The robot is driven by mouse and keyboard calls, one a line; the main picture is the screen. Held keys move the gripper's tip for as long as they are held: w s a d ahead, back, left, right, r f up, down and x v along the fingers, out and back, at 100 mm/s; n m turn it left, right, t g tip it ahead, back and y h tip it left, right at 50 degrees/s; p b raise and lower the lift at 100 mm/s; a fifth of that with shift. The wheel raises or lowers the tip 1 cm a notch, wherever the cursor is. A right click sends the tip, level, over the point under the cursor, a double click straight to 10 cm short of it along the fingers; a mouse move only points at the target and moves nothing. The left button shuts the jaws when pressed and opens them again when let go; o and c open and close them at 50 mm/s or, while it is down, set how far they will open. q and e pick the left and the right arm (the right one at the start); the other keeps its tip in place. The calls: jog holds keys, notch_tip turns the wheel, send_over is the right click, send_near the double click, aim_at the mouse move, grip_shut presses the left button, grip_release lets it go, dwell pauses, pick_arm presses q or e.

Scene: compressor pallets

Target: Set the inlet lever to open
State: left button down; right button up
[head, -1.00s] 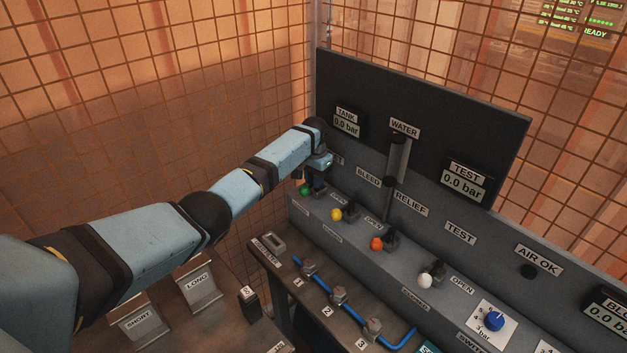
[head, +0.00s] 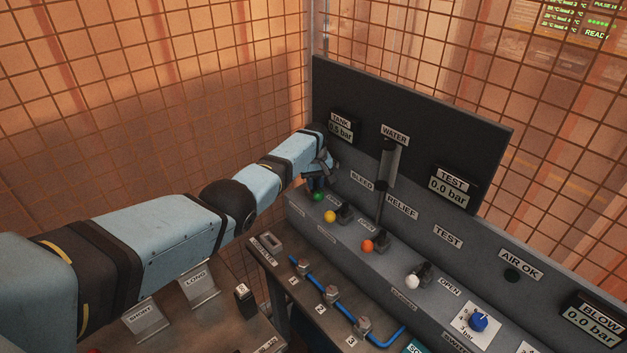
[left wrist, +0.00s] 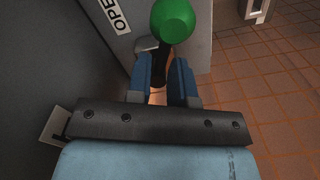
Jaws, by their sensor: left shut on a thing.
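The lever with the green knob (head: 318,197) is at the far left end of the grey console, the first in the row; its own name label is hidden by my arm. My left gripper (head: 317,183) is down at this lever, at the end of the outstretched arm. In the left wrist view the two blue fingers (left wrist: 162,92) are shut on its dark shaft, just below the green knob (left wrist: 173,20). A label partly reading "OPE" (left wrist: 107,14) lies beside the knob there. The tank display (head: 341,131) reads about 0.5 bar. My right gripper is out of view.
Levers with yellow (head: 329,216), orange (head: 367,246) and white (head: 412,282) knobs follow along the console. A vertical water tube (head: 387,175) rises behind them. A lower bench with a blue hose (head: 315,286) stands in front. Mesh fencing (head: 150,90) closes the back.

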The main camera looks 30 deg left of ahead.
pick_arm(q)
jog(key=n, duration=0.4)
jog(key=shift+w+d+r+n, duration=0.1)
jog(key=shift+w+d+n, duration=0.05)
jog(key=shift+w+n, duration=0.2)
dwell(0.4)
jog(key=c, duration=1.2)
grip_release()
